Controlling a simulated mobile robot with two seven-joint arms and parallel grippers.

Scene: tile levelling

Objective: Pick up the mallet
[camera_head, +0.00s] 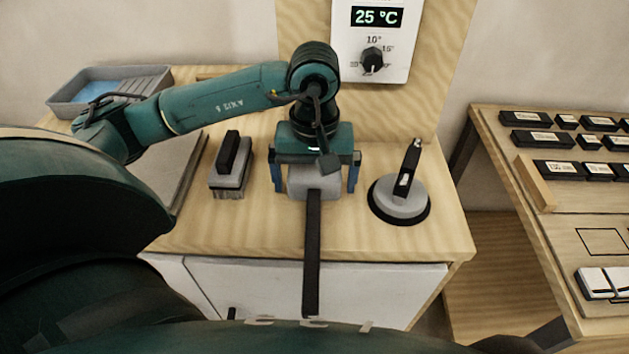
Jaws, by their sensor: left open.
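The mallet has a grey head (315,182) and a long black handle (312,250) that points toward me past the front edge of the wooden worktop. My left gripper (316,183) is above the mallet head, with one blue finger on each side of it. The fingers are open, and whether they touch the head cannot be told. The far side of the head is hidden under the gripper body. My right gripper is not in view.
A brush with a black handle (230,165) stands left of the mallet. A suction cup (400,198) stands close on its right. A grey tray (75,100) is at the back left. A thermostat panel (398,40) rises behind. A side table (535,245) with black blocks is at right.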

